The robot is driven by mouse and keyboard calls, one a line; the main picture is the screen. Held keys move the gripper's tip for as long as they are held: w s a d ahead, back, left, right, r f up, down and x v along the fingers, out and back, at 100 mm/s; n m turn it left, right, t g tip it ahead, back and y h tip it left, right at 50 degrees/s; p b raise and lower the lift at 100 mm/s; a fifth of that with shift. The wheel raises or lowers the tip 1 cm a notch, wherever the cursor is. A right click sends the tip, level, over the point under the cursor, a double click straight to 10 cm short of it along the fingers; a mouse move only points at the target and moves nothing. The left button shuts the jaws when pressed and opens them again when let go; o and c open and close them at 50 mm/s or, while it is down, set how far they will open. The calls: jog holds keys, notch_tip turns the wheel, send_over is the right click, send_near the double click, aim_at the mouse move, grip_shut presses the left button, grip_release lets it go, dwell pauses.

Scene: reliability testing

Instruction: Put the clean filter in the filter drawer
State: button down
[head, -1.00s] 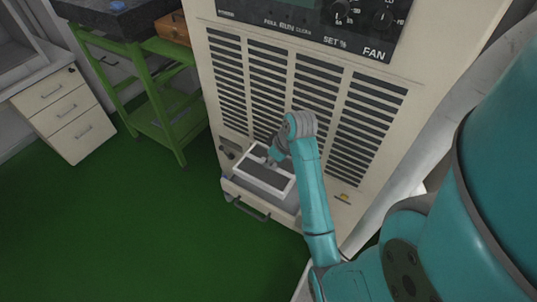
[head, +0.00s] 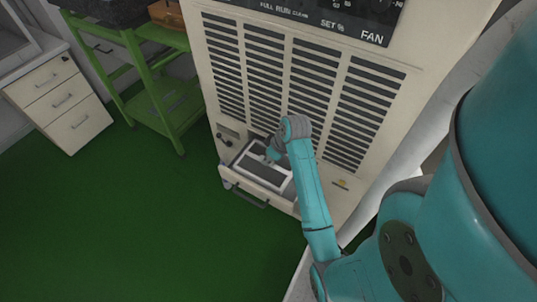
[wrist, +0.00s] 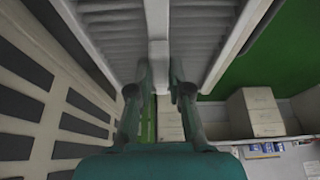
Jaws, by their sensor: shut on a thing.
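The filter (head: 262,171) is a rectangular panel with a white frame and a dark grey face. In the wrist view its pleated surface (wrist: 203,30) and white middle bar (wrist: 158,45) show close up. My gripper (head: 272,155) is shut on that bar, with a fingertip on each side (wrist: 160,88). The filter drawer (head: 231,178) is pulled out at the bottom of the cream machine. The filter is over the drawer, roughly level, and appears low in its opening. I cannot tell whether it touches the drawer floor.
The cream machine (head: 218,100) with dark vent slots rises right behind the drawer. A dark handle (head: 250,198) is on the drawer front. A green trolley (head: 160,95) and a white drawer cabinet (head: 62,105) stand at left. The green floor (head: 130,230) in front is clear.

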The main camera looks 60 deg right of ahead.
jog(key=shift+f, duration=1.8)
jog(key=c, duration=1)
grip_release()
jog(key=v, duration=1.2)
jog(key=shift+w+a, duration=0.1)
